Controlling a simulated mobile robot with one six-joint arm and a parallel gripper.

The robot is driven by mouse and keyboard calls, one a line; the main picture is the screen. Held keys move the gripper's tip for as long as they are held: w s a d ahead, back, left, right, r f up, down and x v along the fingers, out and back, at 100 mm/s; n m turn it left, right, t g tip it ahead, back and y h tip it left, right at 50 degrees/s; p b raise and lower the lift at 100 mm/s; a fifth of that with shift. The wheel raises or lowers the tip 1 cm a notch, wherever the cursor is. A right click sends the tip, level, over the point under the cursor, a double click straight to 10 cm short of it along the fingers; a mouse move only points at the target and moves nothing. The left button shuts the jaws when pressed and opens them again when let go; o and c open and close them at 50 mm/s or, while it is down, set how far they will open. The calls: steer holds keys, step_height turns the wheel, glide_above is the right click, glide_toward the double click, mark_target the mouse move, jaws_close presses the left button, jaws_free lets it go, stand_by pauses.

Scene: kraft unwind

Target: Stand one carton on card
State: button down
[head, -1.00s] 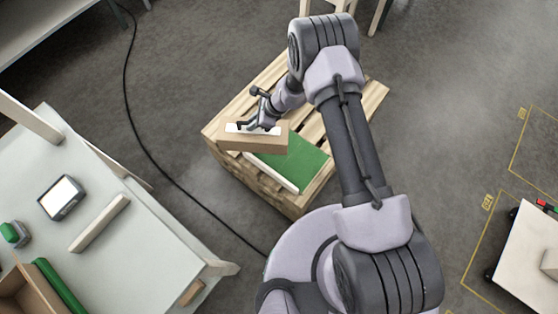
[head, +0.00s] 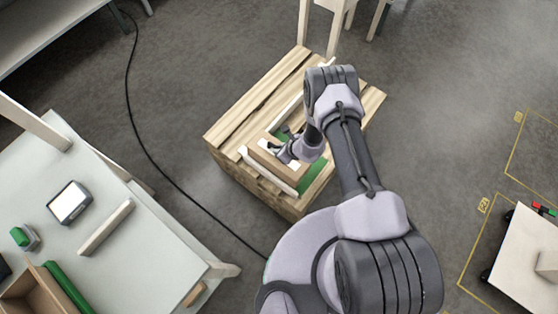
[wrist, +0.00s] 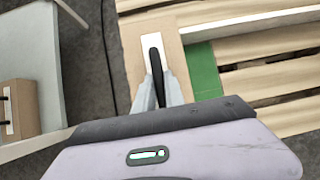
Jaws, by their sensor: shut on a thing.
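My gripper (head: 281,152) is shut on a brown carton (head: 268,165) with a white label on its top. The carton is over the green card (head: 314,178) on the wooden pallet and covers much of it. Green shows on the right of the carton and a little behind it. In the wrist view, the carton (wrist: 134,60) lies below the fingers (wrist: 158,78), with the card (wrist: 204,72) to its right. I cannot tell whether the carton touches the card.
White strips edge the card, one along the near left side (head: 262,172). The pallet (head: 245,120) has bare boards at its back left. A pale table (head: 150,250) stands at left with a tablet-like device (head: 69,202) and an open box (head: 30,295). A black cable crosses the floor.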

step_height(320, 180, down, 6)
steer(key=shift+f+b, duration=0.15)
steer(key=shift+b, duration=0.85)
steer(key=c, duration=1.4)
jaws_free()
